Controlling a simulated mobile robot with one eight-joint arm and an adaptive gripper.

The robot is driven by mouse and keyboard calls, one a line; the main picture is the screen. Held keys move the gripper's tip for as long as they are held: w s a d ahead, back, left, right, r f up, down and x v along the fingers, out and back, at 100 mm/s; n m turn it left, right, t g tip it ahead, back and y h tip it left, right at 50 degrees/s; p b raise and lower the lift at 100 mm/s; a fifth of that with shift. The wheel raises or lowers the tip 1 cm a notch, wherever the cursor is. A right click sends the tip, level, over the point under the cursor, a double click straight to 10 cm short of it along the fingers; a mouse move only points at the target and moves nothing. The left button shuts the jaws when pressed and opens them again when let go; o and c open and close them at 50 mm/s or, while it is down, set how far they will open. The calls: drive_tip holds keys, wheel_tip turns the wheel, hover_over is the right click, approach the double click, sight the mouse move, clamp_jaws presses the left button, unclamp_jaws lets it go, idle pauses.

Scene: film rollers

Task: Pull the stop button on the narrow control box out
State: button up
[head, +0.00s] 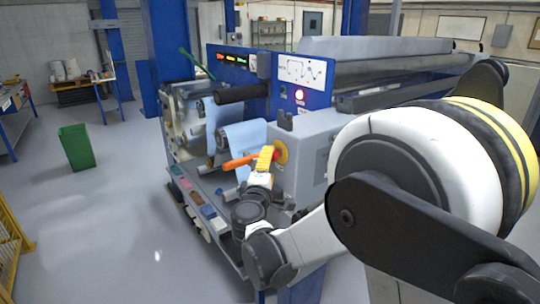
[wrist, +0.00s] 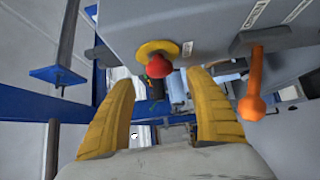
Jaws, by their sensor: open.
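The stop button (wrist: 157,66) is a red knob on a round yellow plate, on the face of a grey box (wrist: 205,22). In the head view the yellow plate (head: 282,151) shows on the grey box (head: 310,155), with the red knob mostly hidden by my gripper. My gripper (head: 265,157) is open, its yellow fingers close in front of the plate. In the wrist view the two fingers (wrist: 160,78) stand left and right of the red knob, with a gap on each side. I cannot tell exactly how deep the knob lies between the fingertips.
An orange-handled lever (wrist: 252,100) sticks out of the box to the right of the fingers; it also shows in the head view (head: 240,161). Blue rolls (head: 243,138) and a blue panel with a lit button (head: 299,95) are nearby. A green bin (head: 76,147) stands on open floor.

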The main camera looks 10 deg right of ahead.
sight(275, 154)
drive_tip(key=x, duration=0.6)
drive_tip(key=shift+w+d+b, duration=0.1)
drive_tip(key=shift+w+b, duration=0.05)
drive_tip(key=shift+b, duration=0.2)
clamp_jaws()
